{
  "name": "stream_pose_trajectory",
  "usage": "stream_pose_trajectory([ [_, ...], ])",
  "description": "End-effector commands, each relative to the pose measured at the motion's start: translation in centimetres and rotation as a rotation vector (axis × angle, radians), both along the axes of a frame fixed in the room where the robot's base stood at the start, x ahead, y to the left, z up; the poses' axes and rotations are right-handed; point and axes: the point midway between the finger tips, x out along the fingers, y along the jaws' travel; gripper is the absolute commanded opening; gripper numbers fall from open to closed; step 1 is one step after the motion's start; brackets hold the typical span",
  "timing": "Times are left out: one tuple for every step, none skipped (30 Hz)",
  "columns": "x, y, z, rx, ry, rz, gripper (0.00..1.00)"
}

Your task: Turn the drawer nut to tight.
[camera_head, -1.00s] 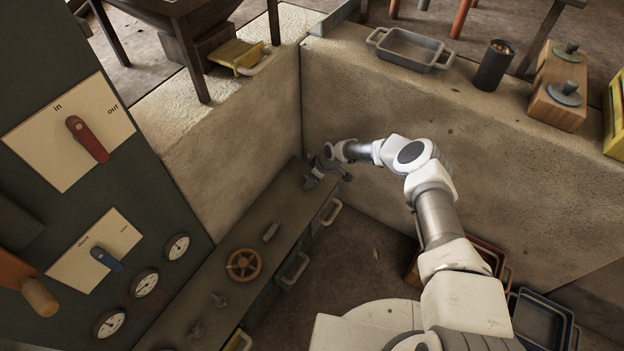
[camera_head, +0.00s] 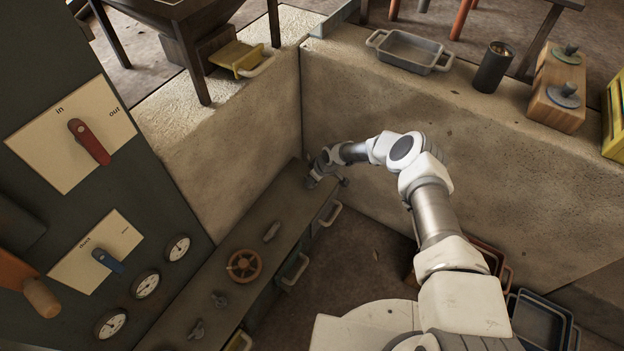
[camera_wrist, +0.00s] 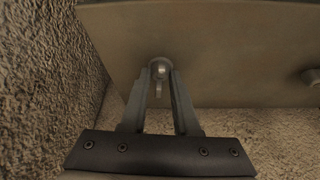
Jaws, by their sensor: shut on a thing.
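My gripper (camera_head: 313,182) is at the far end of the low dark bench (camera_head: 208,274), in the corner between two rough walls. In the wrist view, my gripper's two fingers (camera_wrist: 161,76) are shut on a small metal nut (camera_wrist: 160,68), one finger on each side. A short pin-like part shows just below the nut's round end. In the head view my gripper and wrist hide most of the nut. I cannot read any tight mark near it.
The bench top carries a lever (camera_head: 271,231), a brown handwheel (camera_head: 243,265) and small wing-shaped knobs (camera_head: 219,299). Drawer handles (camera_head: 295,270) stick out along its front. The rough wall (camera_wrist: 50,70) stands close left of the fingers. Another knob (camera_wrist: 312,76) shows at right.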

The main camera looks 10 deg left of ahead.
Motion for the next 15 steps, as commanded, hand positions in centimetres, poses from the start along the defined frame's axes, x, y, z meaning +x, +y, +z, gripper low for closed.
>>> stream_pose_trajectory([
  [-0.02,0.04,0.22,-0.005,-0.003,-0.028,0.0],
  [-0.02,0.05,0.24,-0.005,-0.004,-0.05,0.0],
  [-0.09,0.08,0.23,-0.005,-0.004,-0.083,0.0],
  [-0.08,0.08,0.24,-0.006,-0.004,-0.11,0.0],
  [-0.09,0.11,0.27,-0.006,-0.006,-0.135,0.0],
  [-0.12,0.14,0.29,-0.006,-0.005,-0.173,0.0],
  [-0.14,0.16,0.27,-0.005,-0.005,-0.202,0.0],
  [-0.2,0.18,0.24,-0.006,-0.005,-0.229,0.0],
  [-0.19,0.22,0.24,-0.005,-0.005,-0.267,0.0],
  [-0.19,0.24,0.24,-0.005,-0.006,-0.295,0.0],
  [-0.19,0.27,0.24,-0.004,-0.006,-0.324,0.0],
  [-0.2,0.29,0.2,-0.004,-0.006,-0.364,0.0],
  [-0.22,0.34,0.16,-0.003,-0.007,-0.392,0.0],
  [-0.25,0.35,0.12,-0.003,-0.006,-0.42,0.0],
  [-0.27,0.36,0.07,-0.004,-0.006,-0.458,0.0],
])
